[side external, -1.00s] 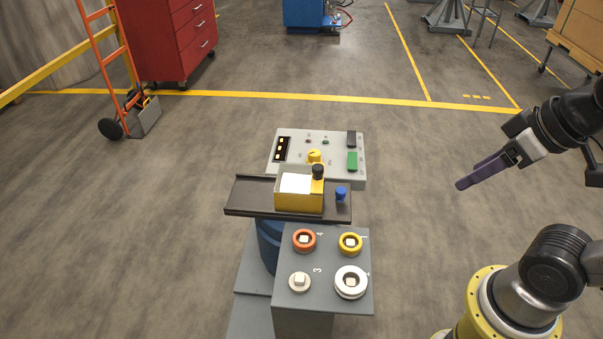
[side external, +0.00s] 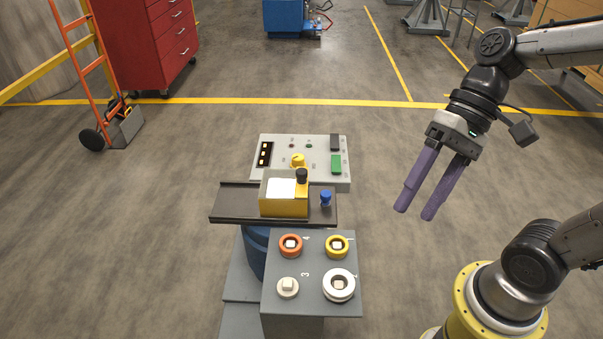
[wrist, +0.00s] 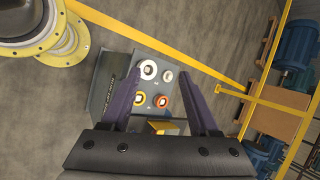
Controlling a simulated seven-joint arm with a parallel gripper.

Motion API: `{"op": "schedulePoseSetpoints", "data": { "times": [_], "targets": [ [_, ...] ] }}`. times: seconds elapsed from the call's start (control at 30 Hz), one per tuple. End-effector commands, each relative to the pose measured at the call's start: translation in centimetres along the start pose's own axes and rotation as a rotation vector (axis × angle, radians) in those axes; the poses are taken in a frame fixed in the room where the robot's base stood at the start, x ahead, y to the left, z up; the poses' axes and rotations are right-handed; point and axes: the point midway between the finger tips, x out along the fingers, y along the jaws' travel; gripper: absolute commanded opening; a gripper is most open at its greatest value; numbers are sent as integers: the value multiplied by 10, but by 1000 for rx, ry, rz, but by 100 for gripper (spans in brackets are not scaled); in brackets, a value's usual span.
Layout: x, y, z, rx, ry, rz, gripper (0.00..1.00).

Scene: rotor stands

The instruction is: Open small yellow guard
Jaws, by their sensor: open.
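A small yellow piece (side external: 298,160) stands on the light grey control panel (side external: 263,180) at the back of the stand. A larger yellow box (side external: 284,207) with a white top and a black knob (side external: 302,176) sits on a dark rail (side external: 235,203) in front of it. Which of these is the small yellow guard I cannot tell for sure. My gripper (side external: 415,212) has two long purple fingers, apart and empty. In the side view it hangs to the right of the panel, pointing down. In the wrist view, the yellow box (wrist: 163,126) shows partly between the fingers.
A grey block (side external: 315,290) in front carries an orange ring (side external: 290,245), a yellow ring (side external: 337,246), a large white ring (side external: 339,284) and a small white ring (side external: 288,287). A blue knob (side external: 326,198) is right of the yellow box. Floor between gripper and stand is clear.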

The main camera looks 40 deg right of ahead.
Motion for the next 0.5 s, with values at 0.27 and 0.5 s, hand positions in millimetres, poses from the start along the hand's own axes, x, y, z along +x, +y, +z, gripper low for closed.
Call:
{"op": "schedulePoseSetpoints", "data": {
  "times": [0.27, 0.5],
  "targets": [
    [4, -39, -70, 437, -301, -336, 61],
    [2, -27, -161, 783, -455, -641, 61]
  ]
}}
